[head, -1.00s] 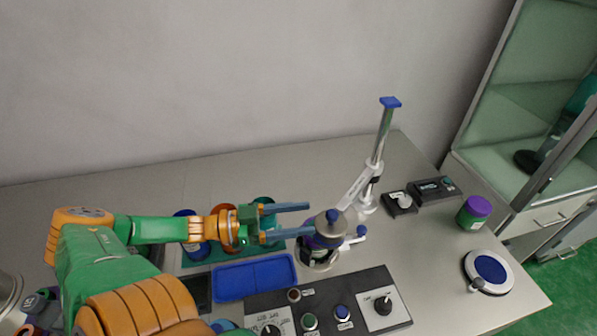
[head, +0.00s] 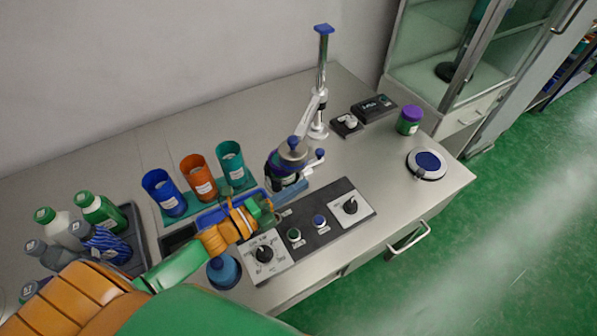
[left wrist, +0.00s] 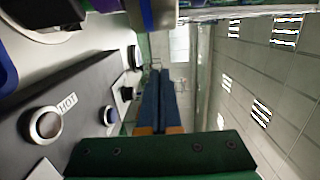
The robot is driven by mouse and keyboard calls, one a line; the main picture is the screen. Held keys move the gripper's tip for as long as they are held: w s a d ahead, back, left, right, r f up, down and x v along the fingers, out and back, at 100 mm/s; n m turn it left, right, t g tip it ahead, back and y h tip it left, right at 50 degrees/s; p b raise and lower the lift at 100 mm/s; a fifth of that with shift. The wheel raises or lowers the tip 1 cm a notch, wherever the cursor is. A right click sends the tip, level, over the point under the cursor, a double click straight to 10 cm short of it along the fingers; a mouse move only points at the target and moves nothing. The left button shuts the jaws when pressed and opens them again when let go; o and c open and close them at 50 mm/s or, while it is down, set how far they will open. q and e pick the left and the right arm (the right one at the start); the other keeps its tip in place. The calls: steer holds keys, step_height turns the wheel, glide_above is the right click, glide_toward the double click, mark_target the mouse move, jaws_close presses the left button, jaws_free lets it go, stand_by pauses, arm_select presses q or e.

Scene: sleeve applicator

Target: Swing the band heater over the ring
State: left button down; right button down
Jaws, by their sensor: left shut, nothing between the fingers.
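The band heater (head: 293,153) is a grey round cap with a blue knob on top, carried by a white arm (head: 311,106) from a chrome post (head: 321,62) with a blue top. It sits over a dark holder (head: 287,182), where I cannot separate the ring from what stands in it. A blue-tipped handle (head: 315,160) sticks out to its right. My left gripper (head: 303,188) is shut and empty, its blue fingers together just in front of the holder. I cannot tell whether they touch it. The fingers also show in the left wrist view (left wrist: 160,100). My right gripper is out of view.
A control panel (head: 318,232) with knobs and buttons lies in front. Blue, orange and teal cups (head: 197,178) stand left, with a bottle tray (head: 142,245) beyond. A purple-lidded jar (head: 409,121) and a round blue pad (head: 427,163) are on the right, with bare table between.

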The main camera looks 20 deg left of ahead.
arm_select(q)
steer(key=b+x, duration=0.1)
steer(key=x, duration=0.4)
steer(key=a, duration=0.2)
steer(key=a+b, duration=0.1)
steer(key=a, duration=0.1)
steer(key=shift+w+r, duration=0.15)
steer(key=shift+w, duration=0.15)
steer(key=shift+d, duration=0.1)
